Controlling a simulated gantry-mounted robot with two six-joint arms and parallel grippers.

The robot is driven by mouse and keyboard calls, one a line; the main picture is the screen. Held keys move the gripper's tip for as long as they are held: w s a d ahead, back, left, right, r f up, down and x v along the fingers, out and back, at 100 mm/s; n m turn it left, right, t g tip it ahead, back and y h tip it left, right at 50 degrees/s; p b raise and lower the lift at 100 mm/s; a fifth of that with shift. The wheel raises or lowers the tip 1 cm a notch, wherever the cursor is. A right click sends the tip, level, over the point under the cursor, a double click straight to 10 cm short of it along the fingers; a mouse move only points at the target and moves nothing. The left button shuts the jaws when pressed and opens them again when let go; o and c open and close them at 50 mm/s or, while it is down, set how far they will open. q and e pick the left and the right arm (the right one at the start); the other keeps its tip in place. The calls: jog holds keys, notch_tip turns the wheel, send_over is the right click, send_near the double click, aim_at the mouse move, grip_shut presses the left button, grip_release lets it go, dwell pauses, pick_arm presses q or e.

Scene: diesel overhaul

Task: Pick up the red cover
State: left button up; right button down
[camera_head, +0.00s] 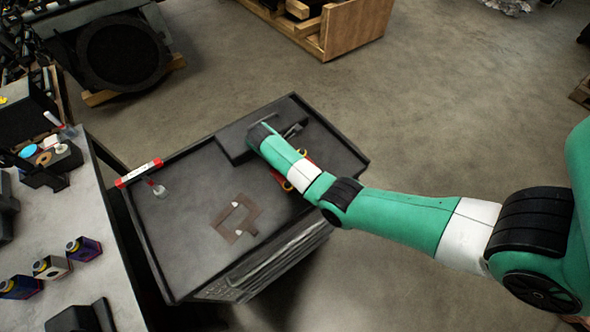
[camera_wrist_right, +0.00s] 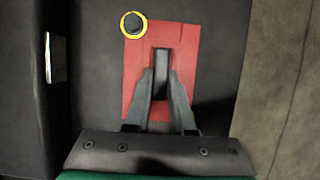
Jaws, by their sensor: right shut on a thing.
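The red cover (camera_wrist_right: 184,62) lies flat on the dark top of the cart in the right wrist view. It is a red plate with a dark raised grip in its middle and a yellow-ringed black knob at its upper left corner. In the head view only a red edge of the cover (camera_head: 276,177) and yellow rings show beside my arm, which hides the rest. My right gripper (camera_wrist_right: 161,85) is over the cover, its two fingers shut on the dark raised grip. My left gripper is in neither view.
The dark cart top (camera_head: 190,225) has a raised rim. A grey bench (camera_head: 110,250) with bottles stands at left, and a wooden crate (camera_head: 345,35) at the back.

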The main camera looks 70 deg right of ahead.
dwell(0.3)
jog(key=r, duration=0.2)
jog(key=a+r+p, duration=0.1)
jog(key=r, duration=0.2)
jog(key=shift+s, duration=0.1)
jog(key=s+a+r+p, duration=0.4)
jog(key=a+r+p, duration=0.4)
jog(key=a+p, duration=0.4)
jog(key=p, duration=0.2)
jog(key=shift+s+a+p, duration=0.15)
jog(key=shift+p, duration=0.25)
